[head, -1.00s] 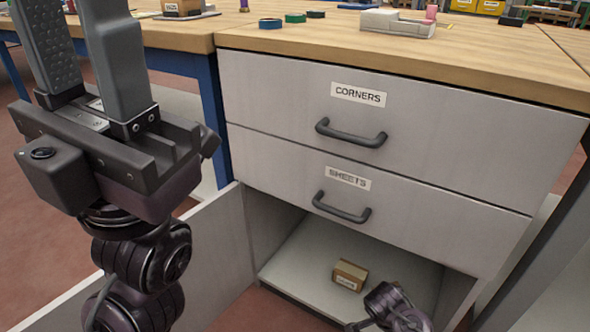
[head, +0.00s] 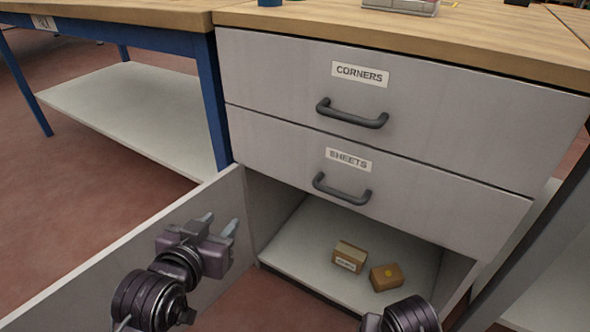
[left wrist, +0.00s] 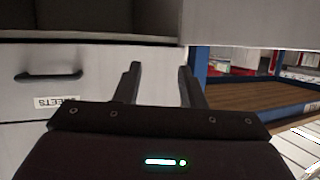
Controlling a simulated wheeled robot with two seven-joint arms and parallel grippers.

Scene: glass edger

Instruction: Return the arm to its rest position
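My left gripper (head: 221,221) is low at the left in the head view, in front of the inner face of the open cabinet door (head: 130,235). Its two fingers are apart with nothing between them. The left wrist view also shows the spread, empty fingers (left wrist: 158,82), with a grey drawer front and handle (left wrist: 48,76) to the left. A dark rounded part of my right arm (head: 405,314) shows at the bottom edge of the head view. My right gripper is not visible.
Two small cardboard boxes, one labelled (head: 349,257) and one with a yellow dot (head: 387,277), sit inside the open lower cabinet. The CORNERS drawer (head: 450,125) and SHEETS drawer (head: 430,205) are shut. A blue-legged table (head: 209,100) stands at the left.

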